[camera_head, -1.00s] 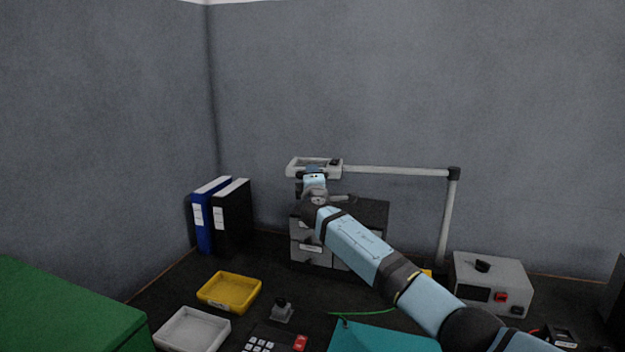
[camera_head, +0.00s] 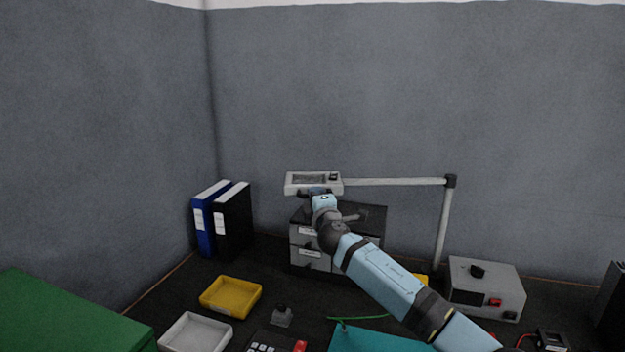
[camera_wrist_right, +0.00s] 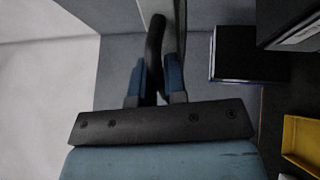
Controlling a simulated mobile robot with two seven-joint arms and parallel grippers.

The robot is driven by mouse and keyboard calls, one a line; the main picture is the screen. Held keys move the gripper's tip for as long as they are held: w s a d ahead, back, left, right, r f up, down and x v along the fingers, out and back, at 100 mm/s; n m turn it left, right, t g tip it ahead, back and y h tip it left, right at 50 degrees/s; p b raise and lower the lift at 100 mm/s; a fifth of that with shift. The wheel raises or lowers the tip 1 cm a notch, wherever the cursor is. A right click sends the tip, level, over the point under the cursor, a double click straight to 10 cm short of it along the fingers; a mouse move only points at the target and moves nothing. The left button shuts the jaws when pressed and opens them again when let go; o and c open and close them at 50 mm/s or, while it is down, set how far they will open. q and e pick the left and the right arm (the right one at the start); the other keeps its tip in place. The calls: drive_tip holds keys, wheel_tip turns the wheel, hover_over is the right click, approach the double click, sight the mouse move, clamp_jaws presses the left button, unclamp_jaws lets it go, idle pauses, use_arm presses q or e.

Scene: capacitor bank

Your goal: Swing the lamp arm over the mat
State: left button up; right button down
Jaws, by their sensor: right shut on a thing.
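The lamp has a pale head (camera_head: 298,187) on a long thin arm (camera_head: 395,182). The arm runs level to the top of an upright post (camera_head: 443,225) at the right. The head hangs in front of the back wall, above a grey drawer cabinet. My right gripper (camera_head: 318,192) is just under the head. In the wrist view, its blue fingers (camera_wrist_right: 156,82) are shut on a dark curved handle (camera_wrist_right: 155,45). The teal mat (camera_head: 375,341) lies at the front of the bench, partly cut off by the frame. My left gripper is not in view.
The drawer cabinet (camera_head: 308,252) stands behind my right arm. A grey box with a knob (camera_head: 487,285) sits right of the post. Binders (camera_head: 233,220), a yellow tray (camera_head: 230,297) and a white tray (camera_head: 195,334) are at left. Air above the mat is partly crossed by my arm.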

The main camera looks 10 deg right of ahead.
drive_tip(key=s+d+n+g+y+p, duration=0.1)
drive_tip(key=s+d+n+y, duration=0.2)
drive_tip(key=s, duration=0.5)
drive_tip(key=s+d+n+g+y+p, duration=0.1)
drive_tip(key=s+d+g+y+p, duration=0.1)
drive_tip(key=s+y, duration=0.35)
drive_tip(key=s+d+n+g+y+p, duration=0.1)
drive_tip(key=s+d+n+y, duration=0.2)
drive_tip(key=s, duration=0.7)
use_arm(q)
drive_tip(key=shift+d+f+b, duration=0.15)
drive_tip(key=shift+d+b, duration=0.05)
drive_tip(key=shift+b, duration=2.9)
use_arm(e)
drive_tip(key=s+d+n+g+y, duration=0.6)
drive_tip(key=s+d+g, duration=0.3)
drive_tip(key=s+d, duration=0.5)
drive_tip(key=shift+s+d+n+y, duration=0.15)
drive_tip(key=shift+d+n+y, duration=0.25)
drive_tip(key=shift+d, duration=2.2)
drive_tip(key=shift+r, duration=0.15)
drive_tip(key=c, duration=1.2)
unclamp_jaws()
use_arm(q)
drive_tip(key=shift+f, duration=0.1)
use_arm(e)
drive_tip(key=shift+o, duration=0.2)
